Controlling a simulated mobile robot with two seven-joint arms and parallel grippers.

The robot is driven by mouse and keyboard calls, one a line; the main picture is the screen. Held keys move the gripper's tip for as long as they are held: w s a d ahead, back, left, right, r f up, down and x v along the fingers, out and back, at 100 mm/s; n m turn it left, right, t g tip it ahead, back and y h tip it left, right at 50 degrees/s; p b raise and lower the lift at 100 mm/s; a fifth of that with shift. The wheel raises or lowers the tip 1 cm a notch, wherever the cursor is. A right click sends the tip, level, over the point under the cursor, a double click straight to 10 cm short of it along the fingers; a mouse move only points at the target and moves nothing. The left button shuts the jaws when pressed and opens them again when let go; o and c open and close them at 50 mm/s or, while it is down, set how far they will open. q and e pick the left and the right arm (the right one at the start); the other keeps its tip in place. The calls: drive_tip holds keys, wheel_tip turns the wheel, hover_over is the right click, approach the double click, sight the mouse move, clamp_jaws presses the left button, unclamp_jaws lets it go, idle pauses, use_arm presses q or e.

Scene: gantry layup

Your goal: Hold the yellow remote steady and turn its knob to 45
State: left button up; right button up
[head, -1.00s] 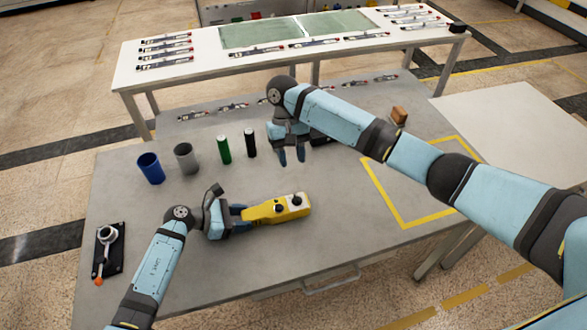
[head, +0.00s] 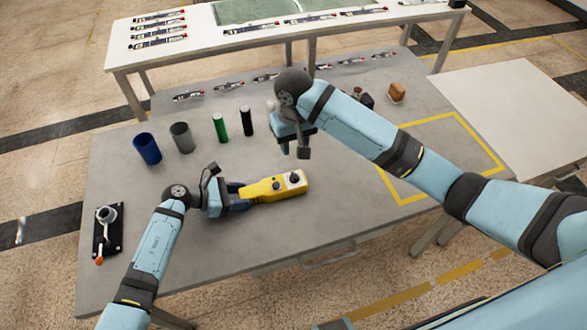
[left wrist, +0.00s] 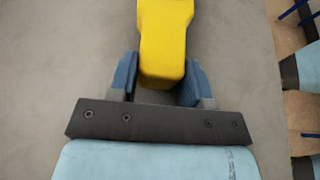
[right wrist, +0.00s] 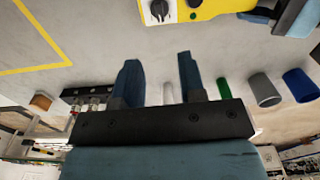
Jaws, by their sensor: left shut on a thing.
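The yellow remote (head: 262,190) lies on the grey table in the head view, with dark knobs on its top and a paler right end. My left gripper (head: 238,196) is shut on its left end; the left wrist view shows the blue fingers (left wrist: 159,84) on both sides of the yellow body (left wrist: 163,40). My right gripper (head: 292,146) hangs above the table, behind and a little right of the remote, apart from it. In the right wrist view its fingers (right wrist: 158,82) are spread with nothing between them, and a remote knob (right wrist: 159,10) shows at the top edge.
A blue cup (head: 147,149), a grey cup (head: 182,138), a green cylinder (head: 220,128) and a black cylinder (head: 246,122) stand behind the remote. A lever device (head: 107,230) sits at the left. A yellow taped outline (head: 402,198) marks clear table at the right.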

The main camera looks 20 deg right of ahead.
sight(294, 173)
wheel_tip(294, 173, down, 12)
drive_tip(key=shift+r, duration=0.25)
